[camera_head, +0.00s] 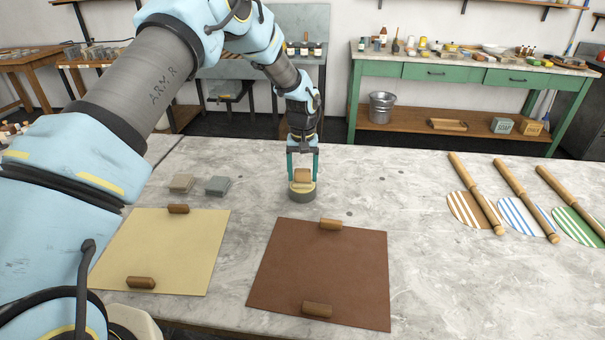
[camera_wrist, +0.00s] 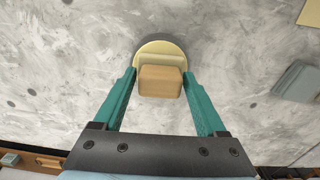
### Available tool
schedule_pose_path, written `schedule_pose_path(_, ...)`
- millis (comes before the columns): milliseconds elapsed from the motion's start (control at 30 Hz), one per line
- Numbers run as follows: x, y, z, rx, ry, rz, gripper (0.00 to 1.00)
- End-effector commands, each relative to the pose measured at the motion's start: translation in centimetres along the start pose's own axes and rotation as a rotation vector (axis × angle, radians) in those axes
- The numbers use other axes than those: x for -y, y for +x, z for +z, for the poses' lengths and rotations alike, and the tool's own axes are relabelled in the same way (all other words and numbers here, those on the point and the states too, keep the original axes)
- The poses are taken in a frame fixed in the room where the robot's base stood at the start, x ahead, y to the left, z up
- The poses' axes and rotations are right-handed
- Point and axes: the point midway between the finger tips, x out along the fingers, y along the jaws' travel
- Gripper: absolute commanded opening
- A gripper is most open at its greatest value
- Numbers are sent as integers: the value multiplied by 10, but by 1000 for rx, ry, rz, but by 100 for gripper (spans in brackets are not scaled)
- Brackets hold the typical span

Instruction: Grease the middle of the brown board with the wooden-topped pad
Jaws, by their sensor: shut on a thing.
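The brown board (camera_head: 325,270) lies flat on the table at the front centre, with a wooden block near its far edge and one near its front edge. The pad with the wooden top (camera_head: 302,176) is behind the board and a little to its left, over a round grey base or tin. My gripper (camera_head: 302,170) points down with its teal fingers on both sides of the wooden block. In the wrist view my gripper (camera_wrist: 160,88) is shut on the pad's wooden top (camera_wrist: 160,80), with a round cream disc (camera_wrist: 160,49) beneath it. I cannot tell whether the pad touches the base.
A cream board (camera_head: 165,250) with wooden blocks lies left of the brown board. Two small grey-brown blocks (camera_head: 217,186) sit behind it. Striped paddles with wooden rollers (camera_head: 515,195) lie at the right. The grey table (camera_head: 400,190) between is clear.

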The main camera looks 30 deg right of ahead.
Motion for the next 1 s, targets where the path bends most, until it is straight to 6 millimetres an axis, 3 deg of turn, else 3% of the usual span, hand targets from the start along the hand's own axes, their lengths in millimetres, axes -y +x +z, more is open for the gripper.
schedule_pose_path(567, 0, 1, 1, 2, 0, -1, 30)
schedule_pose_path(1000, 0, -32, 0, 1, -1, 0, 30)
